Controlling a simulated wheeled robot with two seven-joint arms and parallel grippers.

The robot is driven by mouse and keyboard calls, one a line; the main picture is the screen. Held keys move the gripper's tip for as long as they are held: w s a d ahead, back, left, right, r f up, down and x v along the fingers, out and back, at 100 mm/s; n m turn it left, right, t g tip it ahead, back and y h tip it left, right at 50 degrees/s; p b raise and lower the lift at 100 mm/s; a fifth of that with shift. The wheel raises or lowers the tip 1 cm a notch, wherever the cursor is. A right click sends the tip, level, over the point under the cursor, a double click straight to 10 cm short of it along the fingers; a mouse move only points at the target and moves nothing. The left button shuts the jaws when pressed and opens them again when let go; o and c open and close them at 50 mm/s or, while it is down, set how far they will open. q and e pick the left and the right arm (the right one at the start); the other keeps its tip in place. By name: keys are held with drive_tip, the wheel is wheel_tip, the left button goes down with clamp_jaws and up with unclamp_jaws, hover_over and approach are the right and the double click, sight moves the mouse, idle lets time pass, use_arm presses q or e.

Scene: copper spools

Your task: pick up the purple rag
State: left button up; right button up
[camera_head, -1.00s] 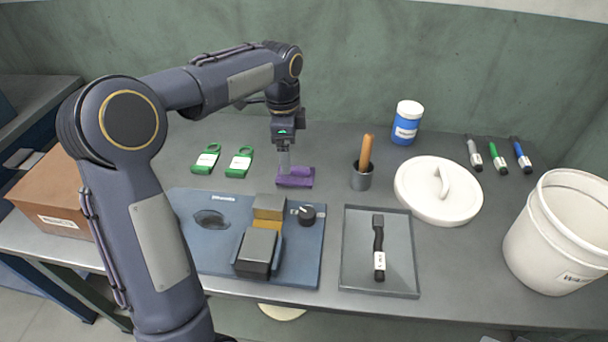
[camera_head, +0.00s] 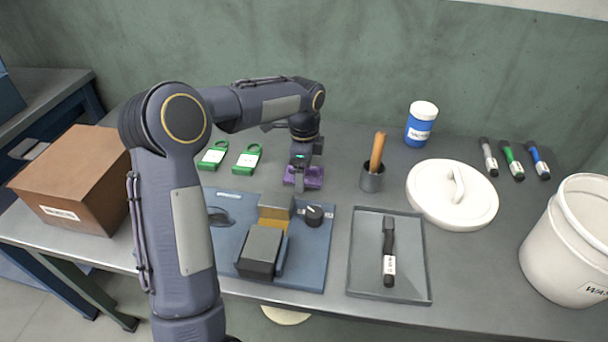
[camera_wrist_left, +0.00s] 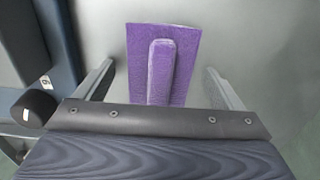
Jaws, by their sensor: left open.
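The purple rag (camera_head: 312,176) lies flat on the grey table behind the blue board, with a raised fold along its middle. In the left wrist view the rag (camera_wrist_left: 178,58) lies between the two fingers. My left gripper (camera_head: 300,182) points down over the rag, with its fingers open. In the left wrist view the gripper (camera_wrist_left: 162,85) has one finger on each side of the rag, both apart from it. Part of the rag is hidden by the gripper in both views. My right gripper is not in view.
The blue board (camera_head: 310,265) with a block fixture and black knob (camera_head: 314,215) is just in front. Green tags (camera_head: 248,158) lie to the left. A cup (camera_head: 372,178) with a wooden handle stands to the right, near a tray (camera_head: 415,290) and white lid (camera_head: 470,205).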

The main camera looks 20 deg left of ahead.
use_arm(q)
drive_tip(key=shift+c, duration=0.3)
drive_tip(key=c, duration=1)
drive_tip(key=shift+r, duration=0.5)
wheel_tip(320, 180, up, 3)
drive_tip(key=shift+f+p, duration=0.2)
drive_tip(key=shift+p, duration=0.25)
drive_tip(key=s+d+r, duration=0.1)
drive_tip(key=s+r, duration=0.2)
drive_tip(key=s, duration=0.1)
drive_tip(key=s+d+r, duration=0.2)
drive_tip(key=s+r, duration=0.1)
drive_tip(key=s, duration=0.2)
drive_tip(key=s+d+r+p, duration=0.1)
drive_tip(key=s+r, duration=0.2)
drive_tip(key=s, duration=0.1)
drive_tip(key=shift+s+d+r, duration=0.15)
drive_tip(key=shift+d+r, duration=0.1)
